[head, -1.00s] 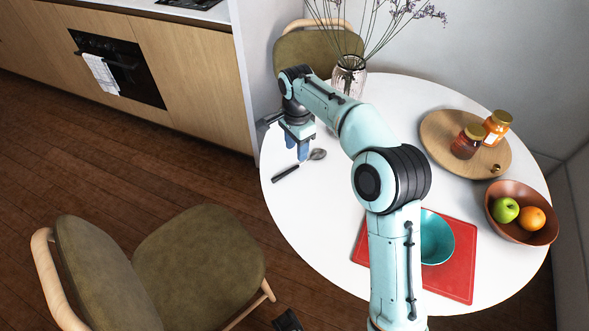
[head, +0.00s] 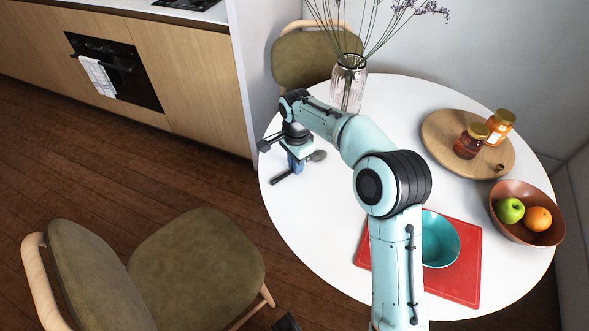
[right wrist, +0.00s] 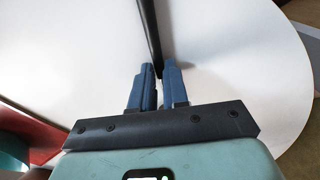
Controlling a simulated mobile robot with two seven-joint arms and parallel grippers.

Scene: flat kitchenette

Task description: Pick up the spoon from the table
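The spoon (head: 318,156) lies on the white round table (head: 400,100) near its left edge. Its metal bowl points up and to the right, and its dark handle points down and to the left. My right gripper (head: 296,166) points down over the spoon at table height. In the right wrist view, the blue fingers (right wrist: 158,80) are close together, one on each side of the dark handle (right wrist: 149,35), and appear closed on it. The spoon's bowl is hidden there. My left gripper is not in view.
A glass vase (head: 348,85) with tall stems stands behind my right arm. A red mat (head: 462,270) with a teal bowl (head: 440,240), a fruit bowl (head: 526,230) and a wooden board (head: 440,135) with jars are to the right. A chair (head: 200,262) stands at lower left.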

